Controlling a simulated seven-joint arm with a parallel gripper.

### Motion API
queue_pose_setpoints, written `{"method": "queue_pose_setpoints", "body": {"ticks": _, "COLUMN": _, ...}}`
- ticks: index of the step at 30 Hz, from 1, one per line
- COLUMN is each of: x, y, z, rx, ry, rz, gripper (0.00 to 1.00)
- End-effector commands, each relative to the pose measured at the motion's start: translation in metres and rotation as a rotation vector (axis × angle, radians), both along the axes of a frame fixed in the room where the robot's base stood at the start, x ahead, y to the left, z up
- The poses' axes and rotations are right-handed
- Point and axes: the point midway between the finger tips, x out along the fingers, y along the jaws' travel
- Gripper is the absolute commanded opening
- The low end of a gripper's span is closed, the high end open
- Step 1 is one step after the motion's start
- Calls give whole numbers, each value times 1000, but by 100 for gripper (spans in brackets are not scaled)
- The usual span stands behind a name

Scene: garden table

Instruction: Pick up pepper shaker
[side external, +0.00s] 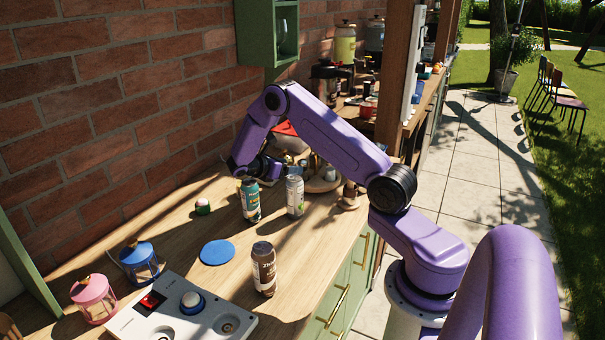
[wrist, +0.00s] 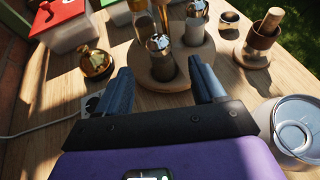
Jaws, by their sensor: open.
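A round wooden stand (wrist: 205,47) holds several small glass shakers with shiny metal tops; I cannot tell from markings which is the pepper shaker. The nearest shaker (wrist: 161,57) stands upright at the stand's near side, with another shaker (wrist: 196,22) behind it to the right. In the wrist view, my gripper (wrist: 160,68) is open and empty, its blue-grey fingers left and right of the nearest shaker, with gaps to it. In the side view, the stand (side external: 318,185) is right of my gripper, whose fingers are mostly hidden.
A silver can (side external: 294,196) and a teal can (side external: 250,203) stand close to my gripper. A wooden mortar with a pestle (wrist: 263,38) is right of the stand; a golden pot (wrist: 96,63) is left. A brown can (side external: 264,270) stands nearer. The brick wall borders the counter.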

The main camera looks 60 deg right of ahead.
Motion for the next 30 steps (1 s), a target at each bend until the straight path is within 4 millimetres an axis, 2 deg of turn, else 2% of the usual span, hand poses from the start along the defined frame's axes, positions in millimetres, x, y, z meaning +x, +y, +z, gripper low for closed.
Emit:
{"method": "queue_pose_setpoints", "body": {"ticks": 1, "x": -2, "y": -7, "z": 0, "rx": -1, "ry": -2, "rz": -5, "gripper": 68}}
{"method": "queue_pose_setpoints", "body": {"ticks": 8, "x": -6, "y": -19, "z": -6, "rx": -1, "ry": 0, "rz": -4, "gripper": 68}}
{"method": "queue_pose_setpoints", "body": {"ticks": 18, "x": -18, "y": -61, "z": -24, "rx": 0, "ry": -1, "rz": -3, "gripper": 68}}
{"method": "queue_pose_setpoints", "body": {"ticks": 28, "x": -19, "y": -66, "z": -26, "rx": 0, "ry": -1, "rz": -2, "gripper": 68}}
{"method": "queue_pose_setpoints", "body": {"ticks": 29, "x": -19, "y": -66, "z": -26, "rx": 0, "ry": -1, "rz": -2, "gripper": 62}}
{"method": "queue_pose_setpoints", "body": {"ticks": 30, "x": -19, "y": -66, "z": -26, "rx": 0, "ry": -1, "rz": -2, "gripper": 49}}
